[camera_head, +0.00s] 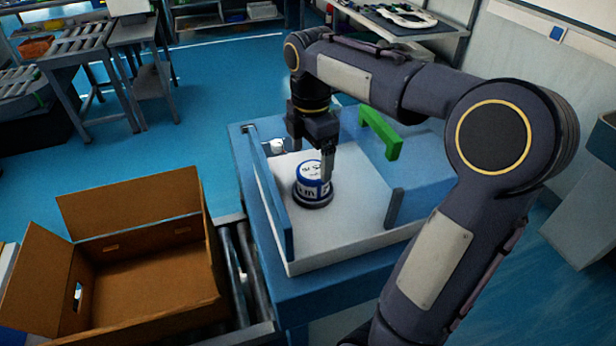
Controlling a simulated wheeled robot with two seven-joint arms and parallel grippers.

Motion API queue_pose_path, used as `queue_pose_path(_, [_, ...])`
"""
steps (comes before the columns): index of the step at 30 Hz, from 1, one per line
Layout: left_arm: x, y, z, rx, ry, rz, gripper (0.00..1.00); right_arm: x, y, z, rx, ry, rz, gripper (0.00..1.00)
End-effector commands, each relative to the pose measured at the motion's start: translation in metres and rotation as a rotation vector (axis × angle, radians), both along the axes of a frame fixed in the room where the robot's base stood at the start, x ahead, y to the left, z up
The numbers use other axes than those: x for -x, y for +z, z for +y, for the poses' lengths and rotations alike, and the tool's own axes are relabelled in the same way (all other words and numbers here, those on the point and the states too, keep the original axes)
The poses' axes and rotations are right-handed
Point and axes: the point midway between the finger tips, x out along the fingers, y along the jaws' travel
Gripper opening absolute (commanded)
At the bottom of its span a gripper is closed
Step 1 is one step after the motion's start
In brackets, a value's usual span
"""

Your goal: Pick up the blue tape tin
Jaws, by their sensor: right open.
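The blue tape tin (311,181) is a short round tin with a white top and a blue and white side. It sits upright on a dark round base on the white work surface (357,216) of a blue station. My right gripper (326,165) points down right at the tin, with a finger showing at the tin's right edge. It is open. Whether the fingers touch the tin cannot be told from here. My left gripper is not in view.
An open, empty cardboard box (150,285) stands on a roller conveyor (240,270) left of the station. A green bracket (381,133) rises at the station's back right. Blue side walls (273,200) edge the work surface. Shelves and roller tables (85,40) stand farther back.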

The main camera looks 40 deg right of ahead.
Motion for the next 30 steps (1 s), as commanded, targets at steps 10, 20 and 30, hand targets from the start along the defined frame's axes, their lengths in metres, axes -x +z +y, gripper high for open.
queue_pose_path(10, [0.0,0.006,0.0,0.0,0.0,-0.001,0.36,0.004,-0.048,-0.001,-0.002,-0.003,0.001,0.9])
queue_pose_path(20, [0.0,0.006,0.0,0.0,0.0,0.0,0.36,0.004,-0.058,-0.001,-0.003,-0.004,-0.002,0.9])
queue_pose_path(30, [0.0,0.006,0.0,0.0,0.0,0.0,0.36,0.004,-0.057,-0.001,-0.003,-0.005,-0.003,0.48])
